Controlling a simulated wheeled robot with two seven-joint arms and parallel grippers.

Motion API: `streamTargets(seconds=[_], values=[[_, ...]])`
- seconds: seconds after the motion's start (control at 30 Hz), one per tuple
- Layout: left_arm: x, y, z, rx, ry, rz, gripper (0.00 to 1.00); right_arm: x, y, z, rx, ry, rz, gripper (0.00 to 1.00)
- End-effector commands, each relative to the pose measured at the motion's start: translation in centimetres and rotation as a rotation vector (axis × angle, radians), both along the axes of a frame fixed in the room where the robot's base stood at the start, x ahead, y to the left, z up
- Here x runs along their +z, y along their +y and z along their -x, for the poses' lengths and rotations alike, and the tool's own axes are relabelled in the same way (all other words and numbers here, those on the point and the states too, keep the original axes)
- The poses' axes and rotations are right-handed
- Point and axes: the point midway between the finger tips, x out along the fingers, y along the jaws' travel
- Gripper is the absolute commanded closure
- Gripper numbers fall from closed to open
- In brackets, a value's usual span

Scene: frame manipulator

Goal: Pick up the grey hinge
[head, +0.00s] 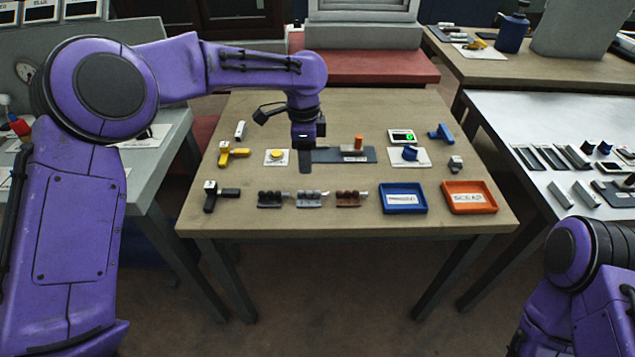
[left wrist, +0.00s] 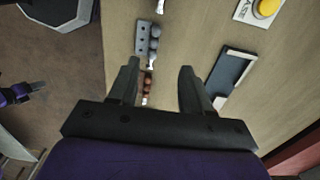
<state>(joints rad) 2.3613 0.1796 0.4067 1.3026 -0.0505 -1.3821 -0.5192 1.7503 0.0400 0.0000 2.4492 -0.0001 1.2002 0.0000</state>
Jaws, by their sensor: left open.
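The grey hinge (head: 312,197) lies flat on the wooden table, between a black hinge (head: 270,199) and a brown hinge (head: 350,198). In the left wrist view the grey hinge (left wrist: 144,40) lies beyond my fingertips, its plate with holes to the left and rounded knuckles to the right. My left gripper (head: 304,160) points down above the table, behind the row of hinges. Its fingers (left wrist: 158,70) are open and empty. The brown hinge (left wrist: 146,86) shows partly behind the left finger, below it. My right gripper is out of view.
A blue tray (head: 403,211) and an orange scrap tray (head: 469,211) stand right of the hinges. A dark fixture (head: 330,156), a yellow button (head: 277,156) and a black handle (head: 228,191) are also on the table. The front strip is clear.

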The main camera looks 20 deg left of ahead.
Motion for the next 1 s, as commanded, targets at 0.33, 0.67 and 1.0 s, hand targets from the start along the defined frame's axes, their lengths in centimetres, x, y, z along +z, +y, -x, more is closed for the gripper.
streamTargets(seconds=[0.33, 0.67, 1.0], values=[[-5.3, -1.0, -0.2, -0.021, 0.003, -0.001, 0.51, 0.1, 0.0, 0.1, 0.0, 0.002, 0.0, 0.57], [-10.2, -0.7, 0.5, -0.018, 0.002, -0.002, 0.51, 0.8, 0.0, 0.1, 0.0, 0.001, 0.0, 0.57], [-10.4, -0.6, 0.5, -0.016, 0.0, -0.001, 0.87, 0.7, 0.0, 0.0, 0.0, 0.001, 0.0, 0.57]])
